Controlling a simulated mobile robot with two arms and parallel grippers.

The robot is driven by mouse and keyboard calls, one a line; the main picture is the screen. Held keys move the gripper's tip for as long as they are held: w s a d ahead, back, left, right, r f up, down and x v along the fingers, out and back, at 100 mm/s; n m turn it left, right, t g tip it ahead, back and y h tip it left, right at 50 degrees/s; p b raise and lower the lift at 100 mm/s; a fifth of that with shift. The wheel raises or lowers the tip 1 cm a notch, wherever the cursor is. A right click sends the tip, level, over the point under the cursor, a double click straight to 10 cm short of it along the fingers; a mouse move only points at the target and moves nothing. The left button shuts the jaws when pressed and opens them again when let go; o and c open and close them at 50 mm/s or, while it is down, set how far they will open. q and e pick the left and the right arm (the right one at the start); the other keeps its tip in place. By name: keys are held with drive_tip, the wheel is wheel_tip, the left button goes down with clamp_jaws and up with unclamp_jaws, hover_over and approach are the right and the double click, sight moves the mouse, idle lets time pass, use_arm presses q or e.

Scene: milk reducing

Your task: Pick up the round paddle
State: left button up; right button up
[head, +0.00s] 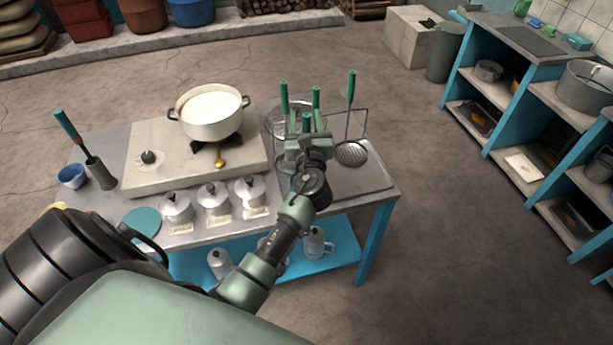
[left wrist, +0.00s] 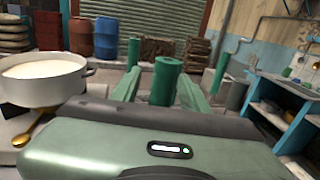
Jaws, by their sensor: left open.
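Several tools with green handles stand in a wire rack (head: 362,122) at the right end of the metal table. A round perforated tool head (head: 351,153) hangs below the rightmost handle (head: 351,86). My left gripper (head: 306,138) is at the front of the rack, open. In the left wrist view, a thick green handle (left wrist: 168,80) stands upright between its two green fingers. I cannot tell if the fingers touch it. The lower end of that tool is hidden behind my gripper, so I cannot tell which head it has. My right gripper is not in view.
A white pot of milk (head: 211,108) stands on the stove block (head: 140,135) left of the rack, with a golden spoon (head: 220,160) before it. Several lidded canisters (head: 214,198) line the table's front. Blue shelves (head: 480,75) stand at the right beyond open floor.

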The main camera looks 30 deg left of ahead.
use_arm(q)
drive_tip(key=shift+d, duration=0.1)
clamp_jaws()
drive_tip(key=shift+r, duration=0.1)
drive_tip(key=shift+r, duration=0.1)
